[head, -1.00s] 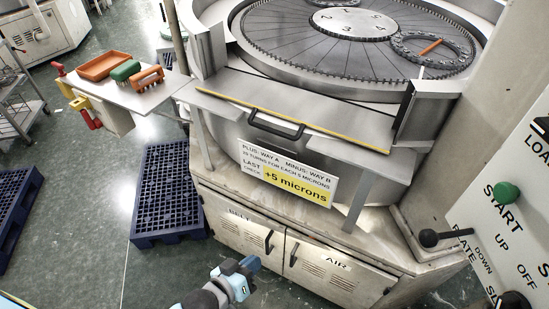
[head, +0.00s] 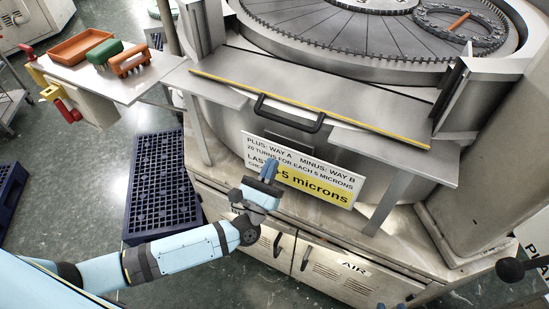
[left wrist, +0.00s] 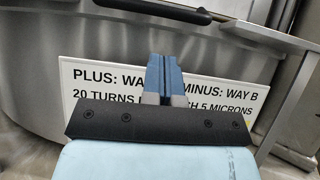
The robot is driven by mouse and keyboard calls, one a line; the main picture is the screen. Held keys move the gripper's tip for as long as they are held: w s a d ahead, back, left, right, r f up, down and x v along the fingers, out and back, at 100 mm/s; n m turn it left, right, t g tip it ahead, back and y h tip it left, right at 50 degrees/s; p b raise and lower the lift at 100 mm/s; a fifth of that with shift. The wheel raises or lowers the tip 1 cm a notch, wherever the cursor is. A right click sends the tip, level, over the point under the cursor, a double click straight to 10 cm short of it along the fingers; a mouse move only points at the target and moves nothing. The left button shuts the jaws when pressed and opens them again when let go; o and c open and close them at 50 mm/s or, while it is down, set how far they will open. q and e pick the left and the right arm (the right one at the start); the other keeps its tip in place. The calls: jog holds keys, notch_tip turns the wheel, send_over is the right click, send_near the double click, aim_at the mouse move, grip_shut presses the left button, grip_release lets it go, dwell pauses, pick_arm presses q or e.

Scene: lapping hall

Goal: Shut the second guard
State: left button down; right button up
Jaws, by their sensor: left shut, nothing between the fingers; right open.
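A flat grey guard panel (head: 335,88) with a yellow front edge lies across the front of the round lapping machine, between two upright posts. A black bar handle (head: 290,113) is fixed at its front edge; the handle also shows at the top of the left wrist view (left wrist: 165,10). I cannot tell whether this is the second guard. My left gripper (head: 269,170) is shut and empty, below the handle and in front of the sign, apart from the handle. Its fingers (left wrist: 163,75) hide part of the sign's text. Only the fingertips of my right gripper (head: 390,306) show at the bottom edge, apart.
A white and yellow sign (head: 310,181) hangs below the panel. Metal side ledges (head: 415,160) flank it. A side table (head: 150,80) with an orange tray (head: 80,47) and brushes stands left. A blue pallet (head: 155,185) lies on the floor. A black-knobbed lever (head: 510,269) is at lower right.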

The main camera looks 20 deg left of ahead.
pick_arm(q)
jog(key=p+x, duration=0.2)
jog(key=x, duration=0.6)
jog(key=shift+w+r, duration=0.1)
jog(key=shift+w, duration=0.05)
pick_arm(e)
notch_tip(320, 180, up, 2)
jog(key=shift+r, duration=0.1)
pick_arm(q)
jog(key=shift+r, duration=0.1)
